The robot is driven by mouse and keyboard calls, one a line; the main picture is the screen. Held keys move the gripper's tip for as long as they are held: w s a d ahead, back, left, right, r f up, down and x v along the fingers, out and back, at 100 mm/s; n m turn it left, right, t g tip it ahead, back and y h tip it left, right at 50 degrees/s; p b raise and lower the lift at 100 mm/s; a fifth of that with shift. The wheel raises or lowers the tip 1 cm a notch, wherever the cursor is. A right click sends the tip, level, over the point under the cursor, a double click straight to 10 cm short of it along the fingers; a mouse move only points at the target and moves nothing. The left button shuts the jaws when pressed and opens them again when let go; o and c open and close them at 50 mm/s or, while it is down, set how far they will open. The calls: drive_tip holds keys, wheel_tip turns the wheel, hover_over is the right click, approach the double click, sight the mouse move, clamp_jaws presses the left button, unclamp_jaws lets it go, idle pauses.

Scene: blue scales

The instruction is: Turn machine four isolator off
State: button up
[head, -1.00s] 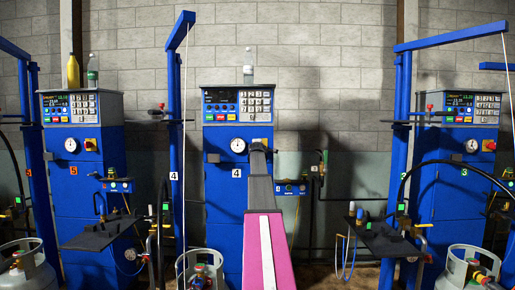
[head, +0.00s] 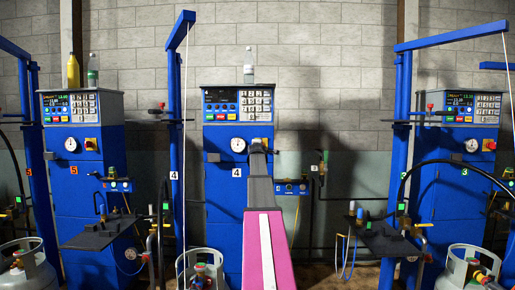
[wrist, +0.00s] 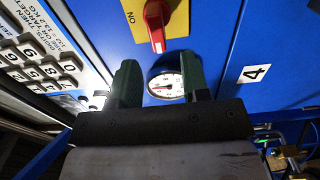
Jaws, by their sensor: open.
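Machine four (head: 222,200) is the blue cabinet in the middle of the head view, with a white "4" label (wrist: 254,74) that shows in the wrist view. Its isolator is a red knob (wrist: 156,25) on a yellow plate (wrist: 132,22) at the top of the wrist view. The word "ON" is printed beside the knob. My gripper (wrist: 160,80) is open and empty, its two dark green fingers apart. The knob appears beyond the fingertips, between their lines, with no contact visible. In the head view my arm hides the gripper and most of the isolator.
A round gauge (wrist: 165,86) shows between my fingers. A keypad (wrist: 40,65) is at the left of the wrist view. A clear bottle (head: 249,66) stands on machine four. A blue post (head: 174,130) is left of it. Machines five (head: 85,190) and three (head: 455,190) flank it.

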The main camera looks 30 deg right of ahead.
drive_tip(key=v, duration=0.5)
drive_tip(key=shift+s, duration=0.1)
idle(0.3)
